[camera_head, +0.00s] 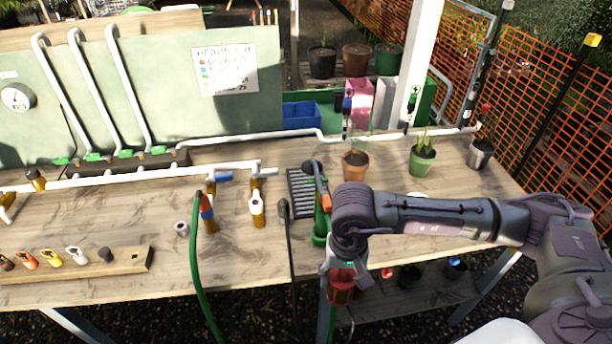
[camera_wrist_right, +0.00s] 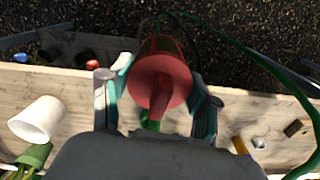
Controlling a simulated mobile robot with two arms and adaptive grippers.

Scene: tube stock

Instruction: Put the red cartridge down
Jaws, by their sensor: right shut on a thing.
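The red cartridge (camera_head: 341,291) is in my right gripper (camera_head: 340,270), at the front edge of the workbench (camera_head: 260,270). In the head view it appears just in front of that edge, over the lower shelf and gravel. In the right wrist view the red cartridge (camera_wrist_right: 158,78) sits between the two fingers of my right gripper (camera_wrist_right: 157,95), its round flange and narrower stem facing the camera. The gripper is shut on it. The picture does not clearly show whether the cartridge touches the bench. My left gripper is not in view.
A green hose (camera_head: 196,260) hangs over the front edge to the left. A wooden rack (camera_head: 130,262) holds several fittings at the left. A black slotted tray (camera_head: 299,190) and potted plants (camera_head: 423,158) stand farther back. Bench surface between rack and tray is partly clear.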

